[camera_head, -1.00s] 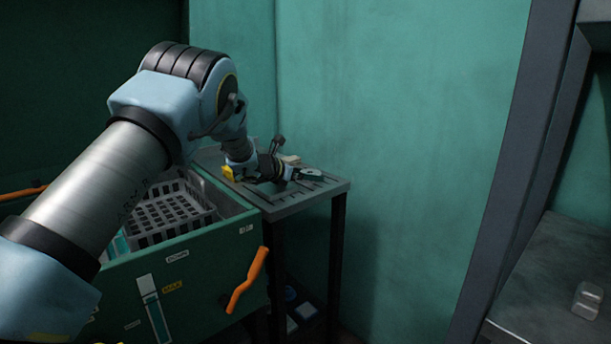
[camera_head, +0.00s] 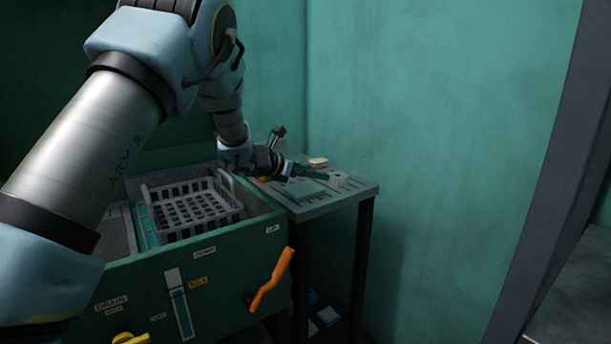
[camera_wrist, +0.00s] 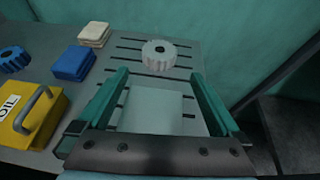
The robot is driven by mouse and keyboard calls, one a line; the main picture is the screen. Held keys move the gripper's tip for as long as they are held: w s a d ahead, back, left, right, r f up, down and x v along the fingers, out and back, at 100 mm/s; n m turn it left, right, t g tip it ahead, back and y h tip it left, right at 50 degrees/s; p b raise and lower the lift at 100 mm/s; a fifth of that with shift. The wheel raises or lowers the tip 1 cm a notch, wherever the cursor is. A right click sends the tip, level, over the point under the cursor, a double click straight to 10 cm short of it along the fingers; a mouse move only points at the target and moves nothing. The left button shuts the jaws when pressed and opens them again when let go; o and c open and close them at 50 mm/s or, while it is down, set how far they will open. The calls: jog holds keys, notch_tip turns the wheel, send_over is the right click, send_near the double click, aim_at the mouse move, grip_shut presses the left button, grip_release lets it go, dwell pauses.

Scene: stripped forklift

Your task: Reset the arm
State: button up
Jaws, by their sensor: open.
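My gripper (camera_head: 312,174) is open over the slotted side table (camera_head: 350,193). In the wrist view my gripper (camera_wrist: 160,73) has its two green fingers spread wide, with nothing held between them. A pale flat square (camera_wrist: 152,110) lies on the table below and between the fingers; it also shows in the head view (camera_head: 306,188). A white toothed wheel (camera_wrist: 159,55) lies just beyond the fingertips. My arm reaches across the upper left of the head view, bent down at the elbow towards the table.
A yellow oil can (camera_wrist: 30,112), a blue block (camera_wrist: 74,63), a beige stack (camera_wrist: 94,34) and a blue toothed wheel (camera_wrist: 12,60) are left of my gripper. A green tank with a grey basket (camera_head: 195,212) and orange handle (camera_head: 272,280) adjoins the table. A wall stands behind.

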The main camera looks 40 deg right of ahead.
jog(key=shift+v, duration=0.95)
jog(key=shift+r, duration=0.1)
